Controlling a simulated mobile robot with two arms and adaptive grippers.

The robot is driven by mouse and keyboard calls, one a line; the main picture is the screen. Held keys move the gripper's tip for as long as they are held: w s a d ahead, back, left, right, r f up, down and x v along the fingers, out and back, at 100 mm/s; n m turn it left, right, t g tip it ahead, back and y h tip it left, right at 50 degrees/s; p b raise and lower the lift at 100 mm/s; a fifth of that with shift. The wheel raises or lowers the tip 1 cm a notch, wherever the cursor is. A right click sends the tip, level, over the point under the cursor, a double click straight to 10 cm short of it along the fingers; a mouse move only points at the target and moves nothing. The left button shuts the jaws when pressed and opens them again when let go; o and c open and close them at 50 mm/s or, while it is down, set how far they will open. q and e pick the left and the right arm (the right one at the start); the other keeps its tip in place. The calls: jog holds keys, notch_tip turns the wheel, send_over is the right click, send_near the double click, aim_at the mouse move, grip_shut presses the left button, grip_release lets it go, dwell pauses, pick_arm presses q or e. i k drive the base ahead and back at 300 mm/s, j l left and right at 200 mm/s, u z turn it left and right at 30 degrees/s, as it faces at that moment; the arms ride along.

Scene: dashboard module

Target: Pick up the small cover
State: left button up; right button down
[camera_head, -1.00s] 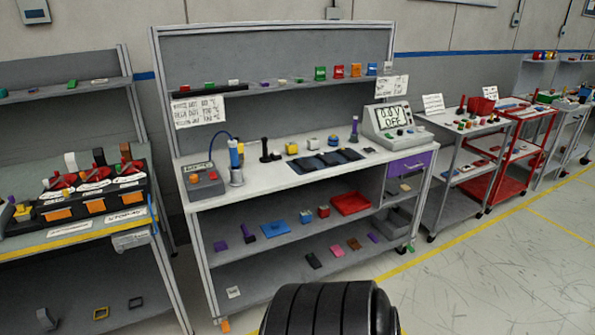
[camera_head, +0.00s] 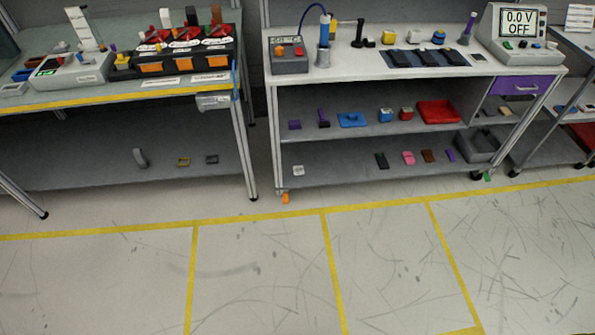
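No item can be told for certain as the small cover at this distance. Small loose pieces lie on the lower shelves: a yellow square frame (camera_head: 183,162), a dark square frame (camera_head: 212,159) and a grey curved piece (camera_head: 140,157) under the left bench. A small white piece (camera_head: 298,170) lies on the bottom shelf of the middle bench. A blue flat piece (camera_head: 352,120) lies on the shelf above it. Neither of my grippers is in view.
The left bench (camera_head: 60,107) has a yellow front edge and holds a black module with orange parts (camera_head: 187,62). The middle bench (camera_head: 350,72) holds a voltage display (camera_head: 518,32) and a soldering-type station (camera_head: 289,55). The floor in front (camera_head: 260,270) is clear, with yellow lines.

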aim_at(299, 170)
jog(key=z, duration=4.65)
jog(key=u, duration=4.6)
jog(key=i+z, duration=0.3)
jog(key=i, duration=0.4)
